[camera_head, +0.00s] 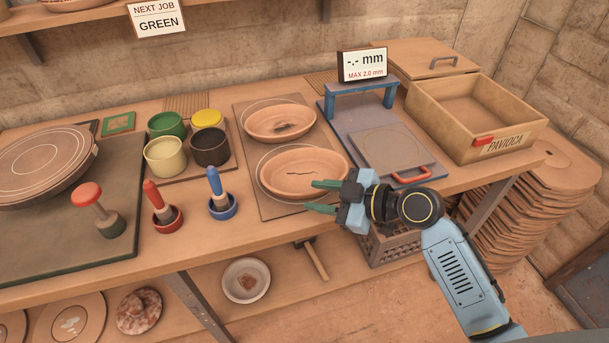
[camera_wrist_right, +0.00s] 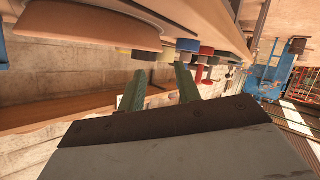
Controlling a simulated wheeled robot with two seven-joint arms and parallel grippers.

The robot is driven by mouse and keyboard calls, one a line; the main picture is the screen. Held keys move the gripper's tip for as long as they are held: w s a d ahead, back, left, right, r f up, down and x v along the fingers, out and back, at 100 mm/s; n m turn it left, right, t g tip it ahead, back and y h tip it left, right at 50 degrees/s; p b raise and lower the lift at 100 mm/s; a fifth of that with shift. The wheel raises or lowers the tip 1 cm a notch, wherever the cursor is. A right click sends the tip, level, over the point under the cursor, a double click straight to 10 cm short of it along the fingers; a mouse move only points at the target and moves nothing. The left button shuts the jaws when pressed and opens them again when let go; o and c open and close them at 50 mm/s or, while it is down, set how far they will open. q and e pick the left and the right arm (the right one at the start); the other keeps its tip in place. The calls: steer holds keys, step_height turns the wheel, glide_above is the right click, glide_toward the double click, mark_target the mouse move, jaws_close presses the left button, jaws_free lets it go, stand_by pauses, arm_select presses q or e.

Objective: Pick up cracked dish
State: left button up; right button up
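The cracked dish (camera_head: 285,183), a shallow terracotta dish with a dark crack line across its inside, sits on the front of a brown board with circle outlines. My right gripper (camera_head: 309,196) is at the dish's front right edge, its two green fingers apart and pointing left. In the right wrist view the fingers (camera_wrist_right: 160,68) are spread with nothing held between them, and a terracotta dish rim (camera_wrist_right: 105,28) shows at upper left, outside them. I cannot tell whether a finger touches the dish. My left gripper is not in view.
A second dish (camera_head: 275,125) with a dark mark sits behind. A blue gauge stand (camera_head: 360,93) with a red-handled plate and a wooden box (camera_head: 425,105) labelled PAVIOCA stand right. Paint cups (camera_head: 165,157) and stamps (camera_head: 217,190) stand left. The table's front edge runs below my gripper.

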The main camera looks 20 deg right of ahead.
mark_target(294, 194)
steer(key=shift+x, duration=3.55)
steer(key=shift+w+d+f, duration=0.1)
steer(key=shift+d+f, duration=0.1)
steer(key=shift+c, duration=0.2)
jaws_close()
